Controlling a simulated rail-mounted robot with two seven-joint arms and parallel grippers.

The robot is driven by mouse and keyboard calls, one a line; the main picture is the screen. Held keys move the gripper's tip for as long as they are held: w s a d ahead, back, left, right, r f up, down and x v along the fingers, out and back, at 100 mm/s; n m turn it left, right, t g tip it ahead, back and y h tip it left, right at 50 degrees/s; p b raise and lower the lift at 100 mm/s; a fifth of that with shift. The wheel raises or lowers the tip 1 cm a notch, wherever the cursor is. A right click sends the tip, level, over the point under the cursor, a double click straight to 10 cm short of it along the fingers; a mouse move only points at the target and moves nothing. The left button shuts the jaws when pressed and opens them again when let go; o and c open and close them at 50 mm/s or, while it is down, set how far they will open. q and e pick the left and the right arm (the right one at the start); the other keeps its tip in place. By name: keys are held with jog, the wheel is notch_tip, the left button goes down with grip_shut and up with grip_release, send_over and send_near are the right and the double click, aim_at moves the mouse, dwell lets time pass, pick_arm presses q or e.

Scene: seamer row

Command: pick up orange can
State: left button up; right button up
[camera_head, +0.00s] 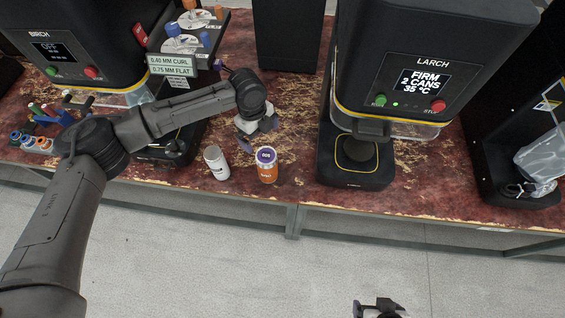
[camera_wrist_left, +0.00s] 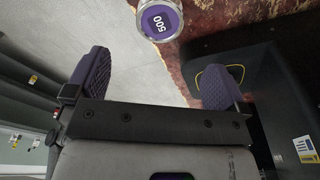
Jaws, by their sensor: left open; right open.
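The orange can (camera_head: 267,173) stands upright near the front edge of the table, with a purple top. In the left wrist view its round purple lid (camera_wrist_left: 160,21), marked 500, shows at the top, beyond the fingertips. My left gripper (camera_head: 259,132) is open and empty, just behind and above the can in the head view. In the wrist view its two purple fingers (camera_wrist_left: 154,78) are spread wide, with the can apart from both. My right gripper (camera_head: 378,306) is at the bottom edge of the head view, in front of the table, far from the can; it is open.
A white can (camera_head: 216,163) stands close to the left of the orange one. The black LARCH machine (camera_head: 420,75) with its base (camera_head: 355,165) is to the right, the BIRCH machine (camera_head: 75,45) to the left.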

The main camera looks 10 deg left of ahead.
aim_at(265, 154)
pick_arm(q)
jog(key=f, duration=0.5)
jog(key=f+b, duration=0.1)
jog(key=f, duration=0.1)
jog(key=shift+w+d+f, duration=0.15)
jog(key=shift+d+f, duration=0.1)
jog(key=shift+f, duration=0.05)
jog(key=f, duration=0.4)
jog(key=shift+s+d+b, duration=0.3)
jog(key=shift+s+d, duration=0.1)
jog(key=shift+f, duration=0.65)
jog(key=c, duration=1.6)
jog(key=shift+r, duration=0.1)
jog(key=shift+c, duration=0.6)
